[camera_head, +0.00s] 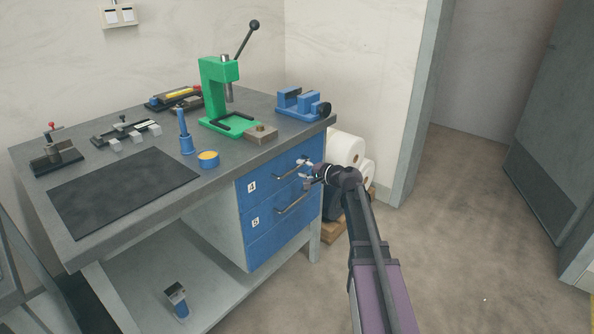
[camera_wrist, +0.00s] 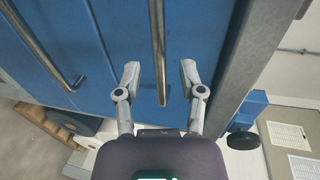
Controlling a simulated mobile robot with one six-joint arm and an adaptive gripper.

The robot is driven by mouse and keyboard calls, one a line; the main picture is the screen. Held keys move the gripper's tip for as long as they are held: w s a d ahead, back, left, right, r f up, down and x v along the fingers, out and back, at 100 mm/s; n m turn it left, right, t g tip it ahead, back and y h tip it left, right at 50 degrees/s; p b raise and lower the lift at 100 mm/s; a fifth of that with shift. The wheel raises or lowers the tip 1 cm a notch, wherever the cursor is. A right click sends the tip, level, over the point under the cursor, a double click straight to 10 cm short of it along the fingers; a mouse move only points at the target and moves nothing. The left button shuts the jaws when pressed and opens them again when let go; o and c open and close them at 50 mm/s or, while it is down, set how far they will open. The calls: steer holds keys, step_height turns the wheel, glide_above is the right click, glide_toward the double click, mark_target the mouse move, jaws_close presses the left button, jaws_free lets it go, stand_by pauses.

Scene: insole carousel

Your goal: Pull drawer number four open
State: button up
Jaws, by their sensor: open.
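Drawer four (camera_head: 262,178) is the upper blue drawer front under the workbench, with a white label at its left. It sits flush with the cabinet. Its metal bar handle (camera_head: 291,171) runs across the front. My gripper (camera_head: 308,173) is at the right end of this handle. In the wrist view the handle (camera_wrist: 157,45) runs between the two spread fingertips of my gripper (camera_wrist: 159,78), with a gap on each side. How deep the bar sits between the fingers I cannot tell.
A lower blue drawer (camera_head: 280,235) with its own handle (camera_head: 295,204) sits just below, also shut. The grey benchtop (camera_head: 225,180) overhangs and carries a green press (camera_head: 215,95) and a blue vise (camera_head: 298,103). White rolls (camera_head: 346,148) stand on a pallet behind my gripper. Floor at right is clear.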

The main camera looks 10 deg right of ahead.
steer(key=shift+x, duration=1.35)
steer(key=shift+c, duration=0.2)
jaws_close()
